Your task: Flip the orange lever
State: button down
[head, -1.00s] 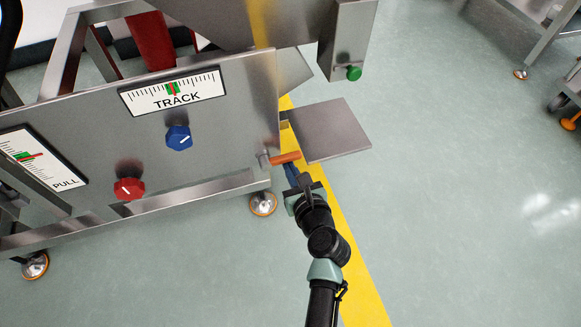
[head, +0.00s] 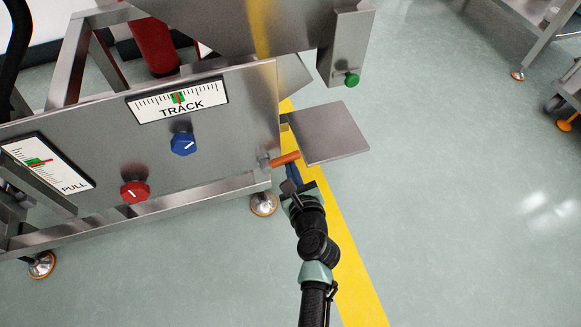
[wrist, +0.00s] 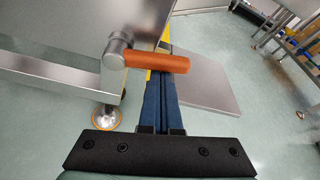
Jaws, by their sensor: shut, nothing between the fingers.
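The orange lever (head: 284,159) sticks out to the right from a metal pivot at the lower right corner of the steel machine panel. In the wrist view the lever (wrist: 157,62) lies nearly level across the picture, its grey pivot at its left end. My gripper (head: 291,170) is just below the lever in the head view. In the wrist view its blue fingers (wrist: 161,84) are together and empty, and their tips reach the lever, which covers part of them. I cannot tell whether they touch it.
A flat steel plate (head: 327,133) is right of the lever. The panel carries a blue knob (head: 183,144), a red knob (head: 134,191) and two gauges. A machine foot (head: 263,203) stands left of my gripper. The floor to the right is open.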

notch_tip(320, 180, up, 2)
jog(key=n+h+p, duration=0.1)
jog(key=n, duration=0.1)
jog(key=shift+a+n+t+p, duration=0.15)
jog(key=shift+n+t+p, duration=0.2)
jog(key=shift+n+t, duration=0.05)
jog(key=shift+s+a+r+n+t+h+b, duration=0.2)
jog(key=shift+a+r+n+t+h, duration=0.35)
jog(key=shift+n, duration=1)
jog(key=shift+s+a+r+n+t+h+b, duration=0.25)
jog(key=shift+a+r+n+t, duration=0.35)
jog(key=shift+n, duration=1)
jog(key=shift+s+a+r+n+t+h+b, duration=0.15)
jog(key=shift+a+r+n+t+h, duration=0.45)
jog(key=shift+n, duration=0.95)
